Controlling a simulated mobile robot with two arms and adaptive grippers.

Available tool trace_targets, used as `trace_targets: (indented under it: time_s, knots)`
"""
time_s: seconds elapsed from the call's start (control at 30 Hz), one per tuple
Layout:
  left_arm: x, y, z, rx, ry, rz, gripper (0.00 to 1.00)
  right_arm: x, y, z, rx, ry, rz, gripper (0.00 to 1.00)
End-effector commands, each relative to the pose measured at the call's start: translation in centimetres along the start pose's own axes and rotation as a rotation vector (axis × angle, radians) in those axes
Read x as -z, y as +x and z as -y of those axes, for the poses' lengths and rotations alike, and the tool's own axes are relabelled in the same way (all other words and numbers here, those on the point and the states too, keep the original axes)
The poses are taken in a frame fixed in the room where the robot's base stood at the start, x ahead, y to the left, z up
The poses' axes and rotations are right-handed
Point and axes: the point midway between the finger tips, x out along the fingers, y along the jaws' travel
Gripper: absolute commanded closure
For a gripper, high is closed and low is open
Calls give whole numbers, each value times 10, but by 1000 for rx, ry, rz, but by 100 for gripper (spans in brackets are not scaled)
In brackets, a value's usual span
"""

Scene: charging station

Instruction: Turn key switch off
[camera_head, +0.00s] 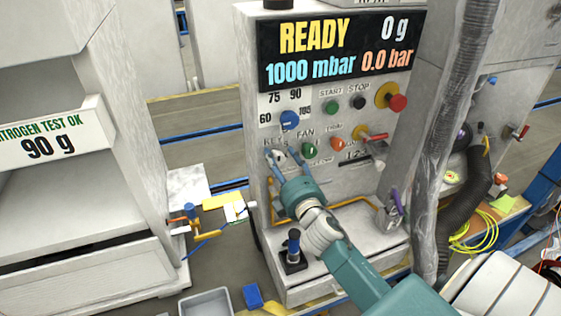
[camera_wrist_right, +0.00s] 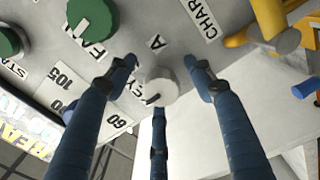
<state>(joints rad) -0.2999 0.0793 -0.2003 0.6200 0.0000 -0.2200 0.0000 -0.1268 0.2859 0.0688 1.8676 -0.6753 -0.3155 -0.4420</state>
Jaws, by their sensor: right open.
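The grey charging station panel (camera_head: 350,120) stands in the middle of the head view, with a dark display on top. The key switch (camera_head: 276,156) is at the panel's lower left, by the KEYS label, and is partly hidden by my gripper. In the right wrist view it is a round pale knob (camera_wrist_right: 163,84) with a dark slot. My right gripper (camera_head: 284,160) is open at the switch. In the wrist view its blue fingers (camera_wrist_right: 161,72) lie around the knob on three sides; I cannot tell whether they touch it. My left gripper is out of view.
A green FAN knob (camera_head: 309,150) and a blue dial (camera_head: 289,120) sit close to the switch. A red emergency button (camera_head: 397,102) and red-handled valve (camera_head: 372,136) are to the right. A blue-handled lever (camera_head: 294,245) stands below. A grey hose (camera_head: 445,120) hangs at the right.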

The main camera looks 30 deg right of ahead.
Motion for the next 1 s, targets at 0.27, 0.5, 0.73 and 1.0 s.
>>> trace_targets:
  time_s: [0.27, 0.5, 0.73, 1.0]
  knots:
    - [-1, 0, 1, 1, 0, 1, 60, 0, -26, 0, 1, 2, -1, 48]
    - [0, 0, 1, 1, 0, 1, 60, -2, -78, 1, 2, 3, 2, 48]
    - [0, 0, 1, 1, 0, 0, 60, -3, -112, 1, 2, 3, 4, 48]
    - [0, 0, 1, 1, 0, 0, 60, -3, -121, 0, 0, 1, 2, 48]
